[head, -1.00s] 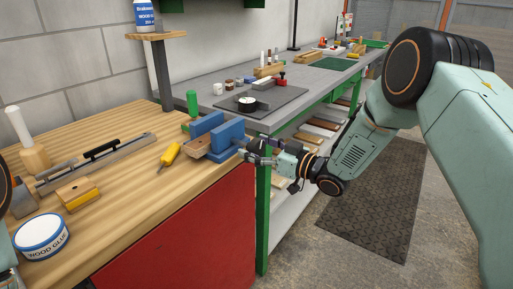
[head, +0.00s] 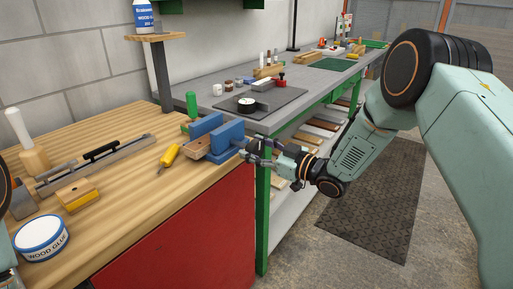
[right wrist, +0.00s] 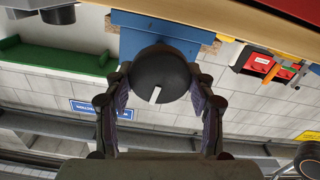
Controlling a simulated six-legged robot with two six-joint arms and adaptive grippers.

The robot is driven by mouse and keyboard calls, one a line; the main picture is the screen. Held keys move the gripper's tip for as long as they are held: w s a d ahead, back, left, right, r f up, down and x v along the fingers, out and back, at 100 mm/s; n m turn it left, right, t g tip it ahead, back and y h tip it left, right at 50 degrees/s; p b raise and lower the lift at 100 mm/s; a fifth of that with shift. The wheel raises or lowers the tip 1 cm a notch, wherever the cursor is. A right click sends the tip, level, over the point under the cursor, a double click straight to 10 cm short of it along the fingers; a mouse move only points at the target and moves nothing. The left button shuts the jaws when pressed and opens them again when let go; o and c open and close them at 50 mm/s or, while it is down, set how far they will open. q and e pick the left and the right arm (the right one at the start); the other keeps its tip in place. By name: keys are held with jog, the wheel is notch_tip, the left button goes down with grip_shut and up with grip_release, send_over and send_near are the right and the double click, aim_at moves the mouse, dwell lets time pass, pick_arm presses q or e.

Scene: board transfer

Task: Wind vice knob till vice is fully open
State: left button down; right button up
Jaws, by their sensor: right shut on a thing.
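The blue vice (head: 230,131) sits at the right end of the wooden bench top, with a gap between its two jaws. A brown wooden piece (head: 196,147) shows at its near side. In the right wrist view the vice (right wrist: 150,32) is behind its round black knob (right wrist: 160,72), which has a white mark pointing down and slightly left in that picture. My right gripper (head: 249,150) reaches the vice from the right. In the wrist view its two fingers (right wrist: 160,88) are closed on opposite sides of the knob. My left gripper is out of view.
A yellow-handled tool (head: 169,155) lies just left of the vice. A green-handled tool (head: 191,104) stands behind it. A glue tin (head: 41,236) and a mallet (head: 28,145) are at the left. The bench front is clear. A grey bench (head: 225,91) stands behind.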

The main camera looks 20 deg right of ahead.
jog(key=shift+n, duration=0.8)
jog(key=o, duration=1.1)
jog(key=shift+a, duration=0.1)
jog(key=shift+o, duration=0.2)
jog(key=shift+s, duration=0.1)
jog(key=v, duration=1.2)
jog(key=shift+x, duration=6.05)
